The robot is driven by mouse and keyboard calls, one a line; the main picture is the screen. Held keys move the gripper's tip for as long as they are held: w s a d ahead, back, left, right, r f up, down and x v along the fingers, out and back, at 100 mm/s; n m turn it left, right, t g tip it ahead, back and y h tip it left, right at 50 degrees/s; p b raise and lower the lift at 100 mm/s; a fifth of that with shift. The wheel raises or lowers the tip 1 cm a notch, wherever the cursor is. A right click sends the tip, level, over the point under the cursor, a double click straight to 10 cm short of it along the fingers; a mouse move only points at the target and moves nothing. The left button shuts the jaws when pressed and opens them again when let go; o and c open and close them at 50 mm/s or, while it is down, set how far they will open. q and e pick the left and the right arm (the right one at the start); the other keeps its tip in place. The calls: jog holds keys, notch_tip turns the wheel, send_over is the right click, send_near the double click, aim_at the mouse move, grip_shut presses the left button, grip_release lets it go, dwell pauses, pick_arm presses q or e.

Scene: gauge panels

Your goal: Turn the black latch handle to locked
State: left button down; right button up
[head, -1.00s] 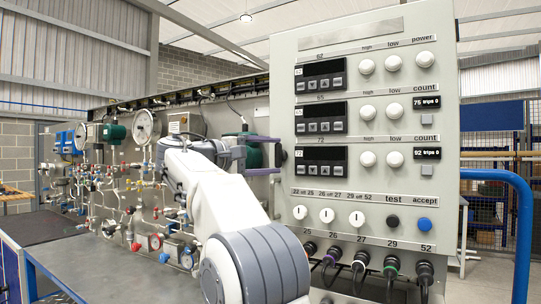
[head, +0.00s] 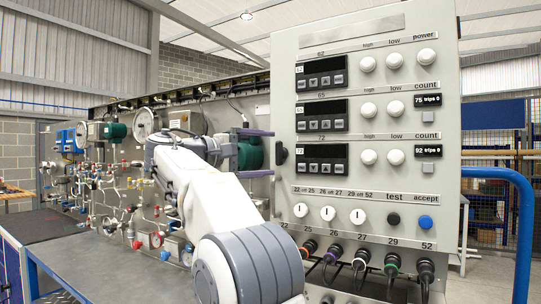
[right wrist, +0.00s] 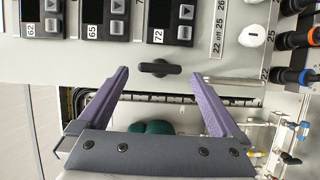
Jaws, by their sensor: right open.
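The black latch handle (head: 281,153) sits on the left edge side of the grey gauge panel. It stands upright in the head view. In the right wrist view the handle (right wrist: 160,68) lies across the picture, its long axis running from one finger towards the other. My right gripper (head: 272,153) is open, with one purple finger above the handle's level and one below, just to its left. In the right wrist view the gripper (right wrist: 160,75) shows the handle centred between its fingertips, apart from both, with nothing held. My left gripper is not in view.
The grey panel (head: 450,60) carries displays, white knobs, a black test button (head: 393,219), a blue accept button (head: 425,223) and plugged cables below. A pipework bench with gauges (head: 143,124) and a green part (head: 249,153) stands behind my right arm. A blue rail (head: 522,220) is at right.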

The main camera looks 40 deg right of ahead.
jog(key=a, duration=0.8)
jog(key=shift+a, duration=0.25)
jog(key=shift+w, duration=0.1)
jog(key=a+f+n+t+y, duration=0.2)
jog(key=a+f+n+y, duration=0.1)
jog(key=a+f, duration=0.3)
jog(key=a+f+n+t+y+p, duration=0.1)
jog(key=a+f+n+t+y, duration=0.2)
jog(key=f, duration=0.5)
jog(key=a+f+n+t+y, duration=0.1)
jog(key=a+f+n+y, duration=0.3)
jog(key=f, duration=0.4)
jog(key=s+a+f+m+g+y, duration=0.1)
jog(key=s+a+f+g+y, duration=0.2)
jog(key=s+a+f, duration=0.3)
jog(key=s+a+f+m+g+y+p, duration=0.1)
jog(key=s+a+f+g+y, duration=0.2)
jog(key=s+f, duration=1.3)
jog(key=s+a+y, duration=0.3)
jog(key=s+a, duration=0.1)
jog(key=s, duration=0.2)
jog(key=shift+s+a+f, duration=0.15)
jog(key=shift+s, duration=0.05)
